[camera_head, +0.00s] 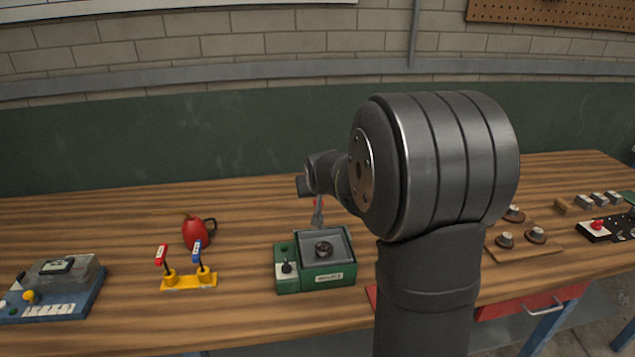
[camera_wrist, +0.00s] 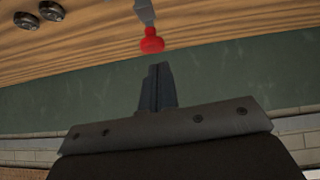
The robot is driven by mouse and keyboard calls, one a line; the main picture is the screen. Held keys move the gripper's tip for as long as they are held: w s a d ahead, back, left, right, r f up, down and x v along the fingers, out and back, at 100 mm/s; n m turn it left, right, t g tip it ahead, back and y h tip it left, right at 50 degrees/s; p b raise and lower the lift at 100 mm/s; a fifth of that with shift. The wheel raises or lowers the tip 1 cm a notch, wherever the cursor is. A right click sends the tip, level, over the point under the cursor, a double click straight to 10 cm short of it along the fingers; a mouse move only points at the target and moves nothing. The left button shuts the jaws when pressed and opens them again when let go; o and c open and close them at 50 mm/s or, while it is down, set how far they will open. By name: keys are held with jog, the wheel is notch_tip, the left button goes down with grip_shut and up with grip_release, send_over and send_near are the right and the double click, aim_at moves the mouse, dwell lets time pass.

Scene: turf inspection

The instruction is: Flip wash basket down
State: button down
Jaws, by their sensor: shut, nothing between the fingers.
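A green box (camera_head: 284,287) with a grey open basin stands mid-table in the head view, with a dark round part (camera_head: 324,249) inside and a black knob (camera_head: 286,267) at its left. A grey lever (camera_head: 318,216) with a red knob stands up at the basin's back; I cannot tell whether it is the wash basket's handle. The red knob (camera_wrist: 151,41) and its grey stem show in the wrist view. My gripper (camera_wrist: 159,66) is shut and empty, its tips just short of the knob, with a small gap in the picture. In the head view my arm hides part of the scene.
A red can (camera_head: 196,231) and a yellow stand (camera_head: 189,282) with red and blue levers are left of the box. A blue-based device (camera_head: 62,300) is far left. Round pieces on a wooden board (camera_head: 535,250) lie right. The green wall (camera_head: 150,145) rises behind the table.

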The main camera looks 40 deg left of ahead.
jog(key=shift+f, duration=0.7)
jog(key=shift+d+f, duration=0.1)
jog(key=shift+f, duration=2.45)
jog(key=w+a+r+v, duration=0.1)
jog(key=r+v, duration=0.1)
jog(key=v, duration=1.1)
jog(key=shift+w+a+r, duration=0.2)
jog(key=shift+a, duration=0.15)
jog(key=shift+w+f, duration=0.1)
